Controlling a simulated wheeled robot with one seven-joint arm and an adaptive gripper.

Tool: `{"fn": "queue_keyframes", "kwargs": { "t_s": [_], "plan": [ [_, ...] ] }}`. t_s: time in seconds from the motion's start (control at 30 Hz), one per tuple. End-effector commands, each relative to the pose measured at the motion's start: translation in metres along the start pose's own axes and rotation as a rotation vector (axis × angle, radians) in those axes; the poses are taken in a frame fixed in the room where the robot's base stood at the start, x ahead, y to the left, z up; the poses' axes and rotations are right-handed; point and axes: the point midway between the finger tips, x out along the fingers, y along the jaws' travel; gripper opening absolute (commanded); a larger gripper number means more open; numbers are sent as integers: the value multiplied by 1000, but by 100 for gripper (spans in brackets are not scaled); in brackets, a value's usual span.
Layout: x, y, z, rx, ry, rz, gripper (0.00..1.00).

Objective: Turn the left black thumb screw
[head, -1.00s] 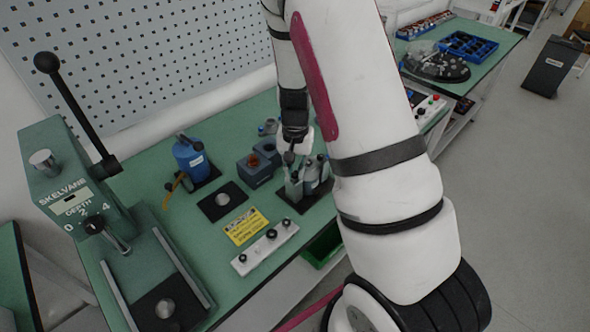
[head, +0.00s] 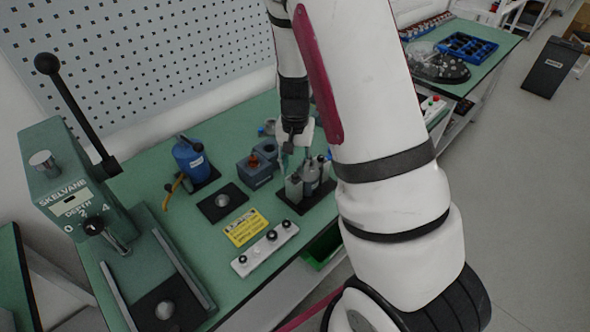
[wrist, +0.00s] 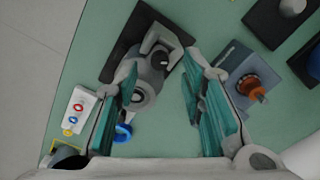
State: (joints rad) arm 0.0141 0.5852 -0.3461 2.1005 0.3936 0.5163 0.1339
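A white bar (head: 256,256) with three black thumb screws lies along the front of the green bench in the head view. The left black thumb screw (head: 243,258) is at its near left end. The middle screw (head: 271,236) and right screw (head: 287,224) follow along the bar. My gripper (head: 287,150) is behind and right of the bar, near the grey bottles. In the wrist view my gripper (wrist: 163,75) has its teal-padded fingers apart, with a grey bottle (wrist: 150,85) showing below and between them. I see no thumb screw in the wrist view.
Grey bottles (head: 311,176) stand on a black mat right of the bar. A green lever press (head: 75,170) stands at left.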

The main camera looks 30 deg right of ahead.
Motion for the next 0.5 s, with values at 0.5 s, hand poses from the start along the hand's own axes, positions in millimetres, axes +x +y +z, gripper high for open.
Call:
{"fn": "queue_keyframes", "kwargs": {
  "t_s": [0.5],
  "plan": [
    [-86, 0, 0, -1, 2, -2, 36]
  ]
}}
